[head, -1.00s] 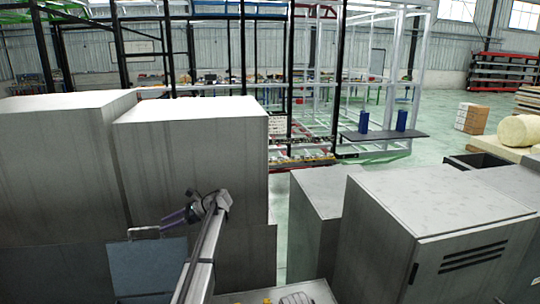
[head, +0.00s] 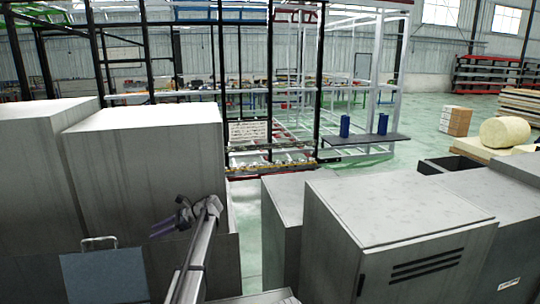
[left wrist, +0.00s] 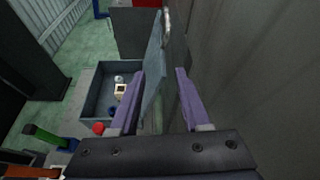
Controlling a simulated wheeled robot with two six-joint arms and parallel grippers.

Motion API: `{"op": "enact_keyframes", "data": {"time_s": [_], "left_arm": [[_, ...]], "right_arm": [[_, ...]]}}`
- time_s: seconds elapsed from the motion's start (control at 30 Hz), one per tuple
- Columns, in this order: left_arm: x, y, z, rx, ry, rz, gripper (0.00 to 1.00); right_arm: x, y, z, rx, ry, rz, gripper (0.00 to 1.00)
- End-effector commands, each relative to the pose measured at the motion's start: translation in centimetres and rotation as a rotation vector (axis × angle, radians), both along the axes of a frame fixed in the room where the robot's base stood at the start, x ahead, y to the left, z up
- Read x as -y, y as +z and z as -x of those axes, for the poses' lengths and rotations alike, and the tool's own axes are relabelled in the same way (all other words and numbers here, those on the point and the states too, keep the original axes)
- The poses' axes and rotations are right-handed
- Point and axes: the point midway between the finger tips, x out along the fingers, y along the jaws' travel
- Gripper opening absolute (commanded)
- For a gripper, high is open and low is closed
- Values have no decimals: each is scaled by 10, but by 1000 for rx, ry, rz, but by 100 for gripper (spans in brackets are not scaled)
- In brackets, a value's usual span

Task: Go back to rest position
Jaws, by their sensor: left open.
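My left gripper (head: 165,225) is at the lower middle of the head view, with purple fingers pointing left. In the left wrist view my left gripper (left wrist: 160,78) is open, its two fingers spread apart. A flat blue-grey panel (head: 104,276) with a thin metal handle (head: 98,242) stands left of the fingers in the head view, with a gap between handle and fingertips. In the left wrist view the panel (left wrist: 154,75) shows edge-on beyond the fingers, its handle (left wrist: 167,18) at the top. I cannot tell its distance there. My right gripper is not in view.
Tall grey cabinets (head: 150,165) stand close behind the left arm. A vented grey cabinet (head: 420,265) stands at the right. The trailer frame (head: 270,90) is beyond, with green floor (head: 410,122) around it. An open bin (left wrist: 95,82) holds small parts.

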Motion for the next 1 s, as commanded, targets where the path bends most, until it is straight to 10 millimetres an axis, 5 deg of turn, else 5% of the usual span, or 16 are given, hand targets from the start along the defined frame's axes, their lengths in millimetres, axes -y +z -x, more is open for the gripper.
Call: {"op": "enact_keyframes", "data": {"time_s": [0.37, 0.67, 0.83, 1.0], "left_arm": [[41, -22, 36, 129, 14, 89, 47], [105, -53, 95, 316, 67, 240, 47], [163, -80, 158, 464, 151, 388, 47], [237, -109, 249, 622, 324, 591, 47]], "right_arm": [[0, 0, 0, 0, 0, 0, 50], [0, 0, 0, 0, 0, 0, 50], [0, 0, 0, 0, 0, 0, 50], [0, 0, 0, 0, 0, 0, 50]]}}
